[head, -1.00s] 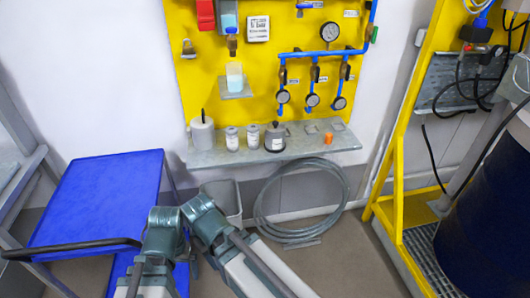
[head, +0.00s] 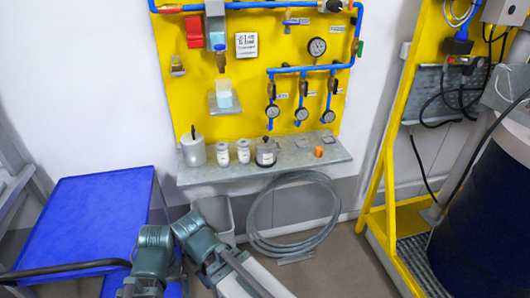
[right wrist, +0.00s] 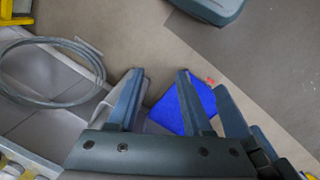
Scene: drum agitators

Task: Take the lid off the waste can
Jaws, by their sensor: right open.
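Two lidded cans stand on the grey wall shelf. One is a pale grey can (head: 193,151) with a black knob or stem on top, at the left end. The other is a grey can (head: 266,156) with a dark lid (head: 266,143) and a small knob. I cannot tell from the labels which is the waste can; both lids look seated. The head view shows no fingertips.
Two small white-labelled jars (head: 233,153) stand between the cans on the shelf (head: 320,165). A grey bin (head: 216,211) and a coiled hose (head: 255,230) are below. A blue cart (head: 80,220) stands left, a yellow frame (head: 378,190) and dark drum (head: 490,220) right.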

